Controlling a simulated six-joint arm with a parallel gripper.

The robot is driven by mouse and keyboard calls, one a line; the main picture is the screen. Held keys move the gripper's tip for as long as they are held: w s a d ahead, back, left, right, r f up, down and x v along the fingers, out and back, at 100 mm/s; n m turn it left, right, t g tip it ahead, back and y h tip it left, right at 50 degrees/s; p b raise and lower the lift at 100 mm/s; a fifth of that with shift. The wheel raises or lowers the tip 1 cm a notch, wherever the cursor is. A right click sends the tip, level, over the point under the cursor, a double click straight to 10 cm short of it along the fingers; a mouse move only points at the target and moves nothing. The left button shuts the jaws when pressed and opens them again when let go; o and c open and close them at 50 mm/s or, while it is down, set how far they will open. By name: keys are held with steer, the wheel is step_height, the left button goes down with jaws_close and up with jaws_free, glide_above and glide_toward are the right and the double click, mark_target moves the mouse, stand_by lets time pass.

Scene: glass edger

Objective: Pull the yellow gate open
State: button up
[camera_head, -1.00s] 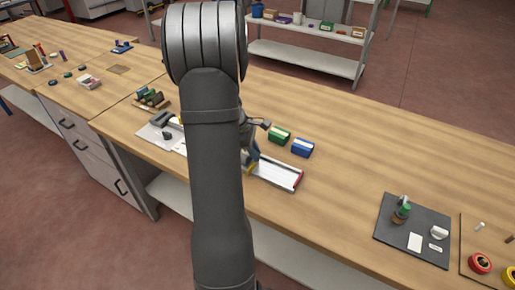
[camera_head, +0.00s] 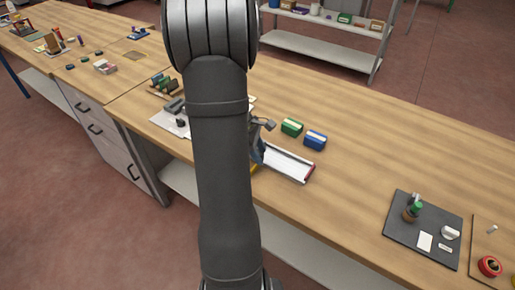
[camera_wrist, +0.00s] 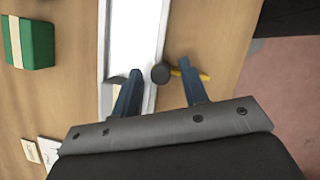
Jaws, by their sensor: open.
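The glass edger is a pale, metal-framed bed (camera_head: 287,164) with a red strip at its right end, lying near the front edge of the bench. It also shows in the wrist view as a white panel (camera_wrist: 135,35) in a grey frame. A small yellow bar (camera_wrist: 188,73), apparently the gate, juts sideways from a dark round knob (camera_wrist: 160,73). My gripper (camera_wrist: 161,88) is open over the frame, one finger on each side of the knob. The right finger overlaps the yellow bar, and contact cannot be judged. In the head view my arm hides most of the gripper.
A green box (camera_head: 292,127) and a blue box (camera_head: 315,140) stand behind the edger. A dark mat (camera_head: 408,244) with small items lies to the right, near a red roll (camera_head: 490,266). The bench between is clear.

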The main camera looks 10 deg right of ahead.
steer(key=v, duration=1.7)
steer(key=shift+r, duration=0.2)
steer(key=x, duration=1.7)
steer(key=shift+f, duration=0.25)
steer(key=shift+w+d, duration=0.1)
steer(key=shift+a+r, duration=0.3)
steer(key=shift+r, duration=0.15)
steer(key=v, duration=1.6)
steer(key=shift+r, duration=0.3)
